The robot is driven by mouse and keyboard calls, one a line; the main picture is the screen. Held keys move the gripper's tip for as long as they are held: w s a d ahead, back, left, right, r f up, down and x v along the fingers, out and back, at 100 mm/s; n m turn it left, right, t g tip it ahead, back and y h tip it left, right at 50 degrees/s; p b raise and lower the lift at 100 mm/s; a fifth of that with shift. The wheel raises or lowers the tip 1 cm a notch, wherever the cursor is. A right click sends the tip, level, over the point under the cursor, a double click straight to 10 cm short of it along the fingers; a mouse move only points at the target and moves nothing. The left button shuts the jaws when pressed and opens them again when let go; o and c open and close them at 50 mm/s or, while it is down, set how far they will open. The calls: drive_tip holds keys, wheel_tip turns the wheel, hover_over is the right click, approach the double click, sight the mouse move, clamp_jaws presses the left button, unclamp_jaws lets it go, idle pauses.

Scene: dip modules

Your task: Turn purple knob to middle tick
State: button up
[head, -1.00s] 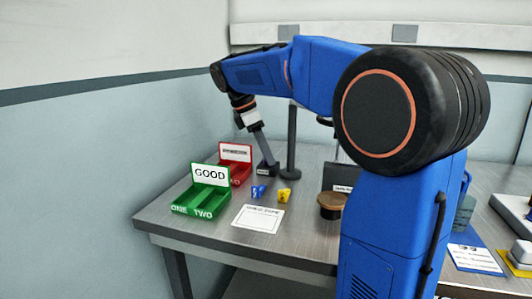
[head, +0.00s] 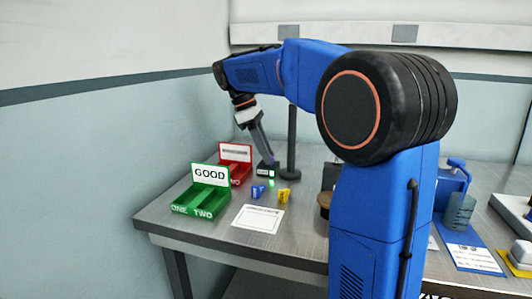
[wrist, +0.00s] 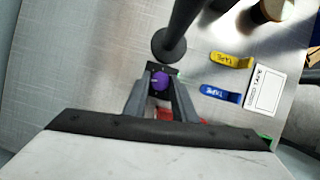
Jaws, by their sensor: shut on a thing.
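The purple knob (wrist: 160,80) sits on a small black box (wrist: 162,67) in the wrist view. My gripper (wrist: 160,88) is shut on the knob, with one finger on each side of it. In the head view my gripper (head: 269,160) points down onto the black box (head: 266,170), and its fingers largely hide the knob. A small green glow (head: 271,183) shows at the front of the box. The tick marks and the knob's pointer are too small to make out.
A dark post (head: 292,145) stands close behind the box. Red (head: 236,152) and green (head: 202,208) trays stand to the left. Blue (head: 258,191) and yellow (head: 284,195) pieces lie near a white card (head: 258,219).

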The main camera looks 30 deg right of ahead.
drive_tip(key=shift+d+m+y, duration=0.1)
drive_tip(key=shift+m+y, duration=0.2)
drive_tip(key=shift+m, duration=0.7)
drive_tip(key=shift+g, duration=0.3)
drive_tip(key=o, duration=1)
drive_tip(key=shift+w, duration=0.1)
drive_tip(key=shift+v, duration=3.8)
